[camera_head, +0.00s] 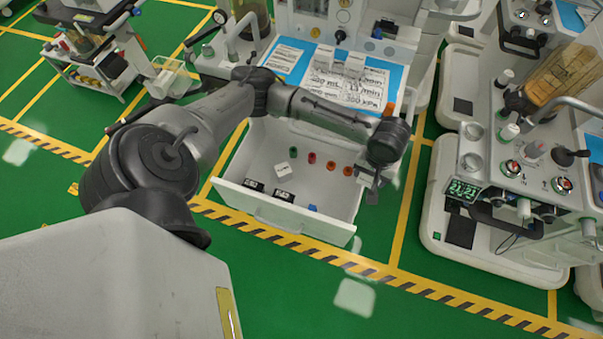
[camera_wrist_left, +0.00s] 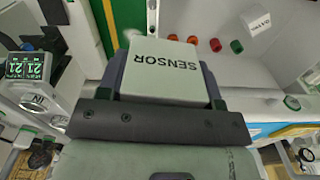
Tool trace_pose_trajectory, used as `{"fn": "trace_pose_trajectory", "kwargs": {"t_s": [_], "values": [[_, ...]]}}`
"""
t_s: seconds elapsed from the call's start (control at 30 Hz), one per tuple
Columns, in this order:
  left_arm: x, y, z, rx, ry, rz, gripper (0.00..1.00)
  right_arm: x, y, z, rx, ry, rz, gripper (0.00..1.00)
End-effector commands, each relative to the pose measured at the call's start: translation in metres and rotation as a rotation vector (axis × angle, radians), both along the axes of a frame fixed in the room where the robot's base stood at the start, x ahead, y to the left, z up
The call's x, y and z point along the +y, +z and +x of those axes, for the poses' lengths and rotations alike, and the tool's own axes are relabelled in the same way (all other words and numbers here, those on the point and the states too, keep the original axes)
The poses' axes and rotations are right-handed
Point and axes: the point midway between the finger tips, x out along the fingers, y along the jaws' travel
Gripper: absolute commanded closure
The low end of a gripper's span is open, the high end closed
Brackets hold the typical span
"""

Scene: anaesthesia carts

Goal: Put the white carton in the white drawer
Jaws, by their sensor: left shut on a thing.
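The white carton (camera_wrist_left: 160,72), printed "SENSOR", sits between the fingers of my left gripper (camera_wrist_left: 165,88) in the left wrist view. In the head view that gripper (camera_head: 371,184) hangs at the right side of the open white drawer (camera_head: 338,233), near its right wall; the held carton is hard to make out there. The drawer is pulled out and its inside shows from above. I cannot tell how high the carton is over the drawer. My right gripper is in neither view.
The drawer holds a small white box (camera_head: 286,167), several coloured caps (camera_head: 312,158), two black-and-white boxes (camera_head: 284,196) and a blue item (camera_head: 312,208). Its front middle has bare floor. A worktop with papers (camera_head: 345,80) is above. Another cart (camera_head: 510,200) stands right.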

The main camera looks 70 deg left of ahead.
Motion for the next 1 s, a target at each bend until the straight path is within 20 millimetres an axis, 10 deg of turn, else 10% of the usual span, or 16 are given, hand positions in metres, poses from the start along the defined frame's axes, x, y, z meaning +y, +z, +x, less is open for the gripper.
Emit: {"fn": "trace_pose_trajectory", "kwargs": {"t_s": [0.1, 0.4, 1.0], "values": [[0.023, -0.066, -0.021, 0.007, 0.131, 0.002, 0.65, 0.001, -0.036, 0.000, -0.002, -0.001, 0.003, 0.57], [0.073, -0.159, -0.065, 0.004, 0.382, 0.005, 0.65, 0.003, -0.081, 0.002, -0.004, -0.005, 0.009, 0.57], [0.103, -0.229, -0.092, 0.000, 0.514, -0.001, 0.65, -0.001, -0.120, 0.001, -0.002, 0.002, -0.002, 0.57]]}}
